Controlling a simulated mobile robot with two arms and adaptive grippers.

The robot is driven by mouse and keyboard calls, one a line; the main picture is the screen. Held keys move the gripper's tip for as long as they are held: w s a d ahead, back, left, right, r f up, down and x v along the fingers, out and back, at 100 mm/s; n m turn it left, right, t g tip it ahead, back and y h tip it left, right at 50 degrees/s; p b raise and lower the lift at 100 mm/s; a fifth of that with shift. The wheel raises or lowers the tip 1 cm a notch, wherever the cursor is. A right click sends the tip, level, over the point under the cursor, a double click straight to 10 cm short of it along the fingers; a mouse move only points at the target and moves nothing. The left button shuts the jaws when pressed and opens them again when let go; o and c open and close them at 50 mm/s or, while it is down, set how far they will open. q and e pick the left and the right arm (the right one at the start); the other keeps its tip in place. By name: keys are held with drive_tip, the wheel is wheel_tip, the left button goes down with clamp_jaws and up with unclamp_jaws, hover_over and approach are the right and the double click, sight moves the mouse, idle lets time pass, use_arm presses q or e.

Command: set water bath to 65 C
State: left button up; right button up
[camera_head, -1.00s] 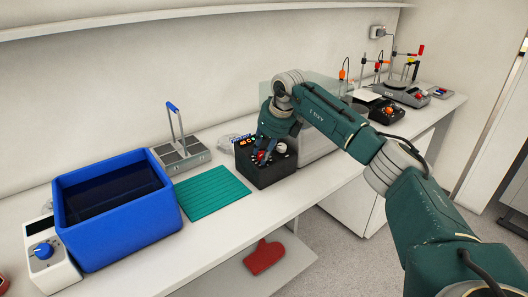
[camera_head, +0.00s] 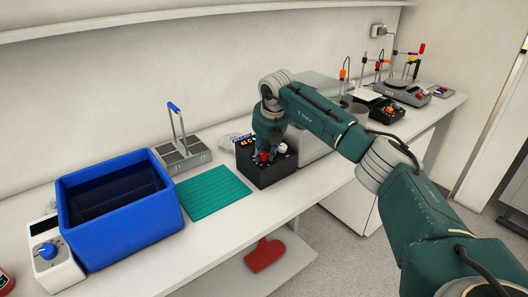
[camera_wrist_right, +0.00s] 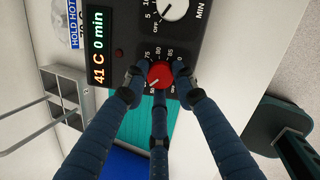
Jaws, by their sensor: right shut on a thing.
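A black control box (camera_head: 268,174) stands on the bench with a red knob (camera_head: 263,157) on its face. In the right wrist view its lit display (camera_wrist_right: 97,62) reads 41 C and 0 min, and the red knob (camera_wrist_right: 160,73) sits beside a temperature scale whose visible numbers include 75, 80 and 85. My right gripper (camera_wrist_right: 159,79) is shut on the red knob, its fingers around the rim. In the head view this gripper (camera_head: 264,154) reaches down onto the box from above. My left gripper is not in view.
Left of the box are a green mat (camera_head: 213,192), a grey rack (camera_head: 183,155) with a handle, a blue tub (camera_head: 125,232) and a white unit with a blue knob (camera_head: 55,262). A red mitt (camera_head: 265,254) lies on the lower shelf.

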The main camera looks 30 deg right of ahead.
drive_tip(key=m, duration=0.6)
drive_tip(key=shift+a+f+g, duration=0.1)
drive_tip(key=shift+f+g, duration=0.05)
drive_tip(key=shift+g, duration=0.25)
drive_tip(key=shift+m, duration=0.4)
drive_tip(key=o, duration=1.1)
drive_tip(key=shift+o, duration=0.2)
drive_tip(key=shift+r, duration=0.3)
drive_tip(key=v, duration=1.1)
drive_tip(key=shift+a+r, duration=0.25)
drive_tip(key=shift+r, duration=0.05)
